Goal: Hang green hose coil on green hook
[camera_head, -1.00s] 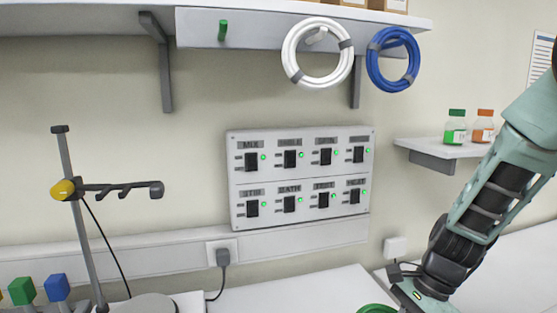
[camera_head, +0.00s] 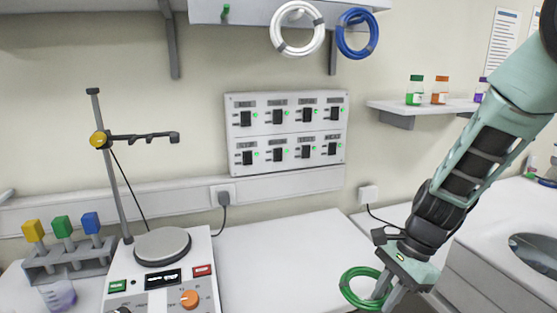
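The green hose coil (camera_head: 344,290) is at the bottom right of the middle, over the white counter. My gripper (camera_head: 383,300) points down at the coil's right side, and its fingers overlap the coil's edge. Whether they are shut on the hose or open around it is not clear. I cannot tell whether the coil rests on the counter or is held above it. The green hook (camera_head: 225,12) is a small peg on the front of the upper shelf (camera_head: 250,12), at the top, left of the hung coils. It is bare.
A white coil (camera_head: 276,40) and a blue coil (camera_head: 341,40) hang right of the green hook. A switch panel (camera_head: 286,132) is on the wall below. A hotplate (camera_head: 160,275) with a stand (camera_head: 112,170) is at left. A small shelf (camera_head: 385,105) with bottles is at right.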

